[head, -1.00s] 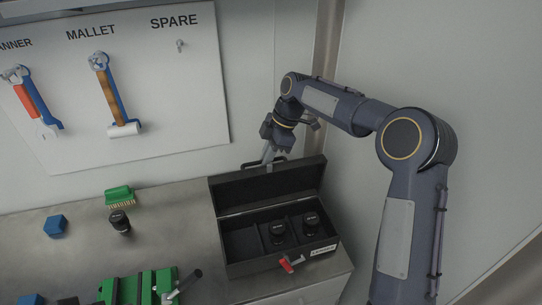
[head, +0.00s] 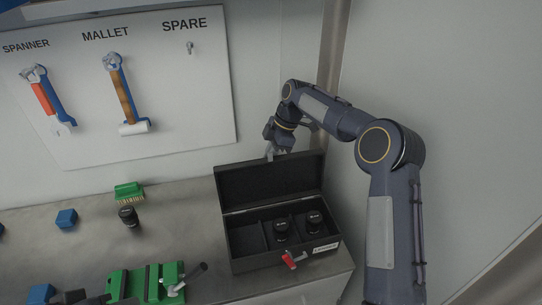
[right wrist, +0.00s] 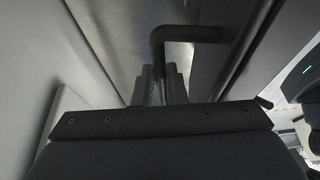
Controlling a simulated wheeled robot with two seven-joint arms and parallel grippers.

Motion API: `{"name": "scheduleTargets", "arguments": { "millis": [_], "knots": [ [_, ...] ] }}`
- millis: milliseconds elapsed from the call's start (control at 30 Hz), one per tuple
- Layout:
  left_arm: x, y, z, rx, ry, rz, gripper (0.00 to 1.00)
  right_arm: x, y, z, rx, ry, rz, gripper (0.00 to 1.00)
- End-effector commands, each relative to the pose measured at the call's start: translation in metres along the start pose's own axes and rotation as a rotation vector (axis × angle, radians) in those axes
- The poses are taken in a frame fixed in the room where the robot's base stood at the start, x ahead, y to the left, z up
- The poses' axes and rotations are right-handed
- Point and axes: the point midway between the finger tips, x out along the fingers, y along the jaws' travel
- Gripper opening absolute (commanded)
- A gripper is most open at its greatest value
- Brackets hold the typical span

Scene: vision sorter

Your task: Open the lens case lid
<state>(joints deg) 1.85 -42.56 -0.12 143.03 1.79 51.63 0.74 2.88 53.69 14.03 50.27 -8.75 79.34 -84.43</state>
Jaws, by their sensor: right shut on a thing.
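The black lens case (head: 240,265) stands on the bench at the right, with its lid (head: 268,186) raised and the lid's dark inner face showing. Two black lenses, one left (head: 280,229) and one right (head: 313,222), sit in its compartments; the left compartment is empty. My right gripper (head: 270,153) is at the lid's top edge. In the right wrist view its fingers (right wrist: 160,88) are shut by the dark bar of the handle (right wrist: 190,34); the exact contact is partly hidden. A red latch (head: 289,260) hangs at the case front.
A green vise (head: 145,284) stands at the front. A green brush (head: 128,190), a lens (head: 128,215) and a blue block (head: 66,218) lie left of the case, with free bench between. A tool board (head: 180,100) hangs behind; a wall is close at right.

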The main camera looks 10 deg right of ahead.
Motion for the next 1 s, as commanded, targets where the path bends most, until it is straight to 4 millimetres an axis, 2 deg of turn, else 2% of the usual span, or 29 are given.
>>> {"name": "scheduleTargets", "arguments": {
  "millis": [33, 200, 233, 367, 767, 867, 1000],
  "knots": [
    [0.001, -0.001, 0.001, 0.000, 0.000, 0.000, 0.36, 0.004, 0.010, 0.008, 0.007, -0.009, 0.038, 0.00],
    [0.002, -0.001, 0.001, 0.000, 0.000, 0.000, 0.36, 0.004, 0.010, 0.008, 0.008, -0.010, 0.038, 0.00],
    [0.002, -0.001, 0.001, 0.000, 0.000, 0.000, 0.36, 0.004, 0.010, 0.008, 0.008, -0.010, 0.038, 0.15],
    [0.001, -0.001, 0.001, 0.000, 0.000, 0.000, 0.36, 0.004, 0.010, 0.008, 0.007, -0.009, 0.037, 0.32],
    [0.001, -0.001, 0.001, 0.000, 0.000, 0.000, 0.36, -0.002, 0.010, 0.004, 0.005, -0.004, 0.042, 0.32],
    [0.004, -0.002, 0.002, 0.000, 0.000, 0.000, 0.36, -0.012, 0.010, 0.004, 0.004, -0.003, 0.047, 0.32],
    [0.007, -0.003, 0.004, 0.000, 0.000, 0.000, 0.36, -0.038, 0.009, 0.003, 0.003, -0.004, 0.049, 0.32]
  ]
}}
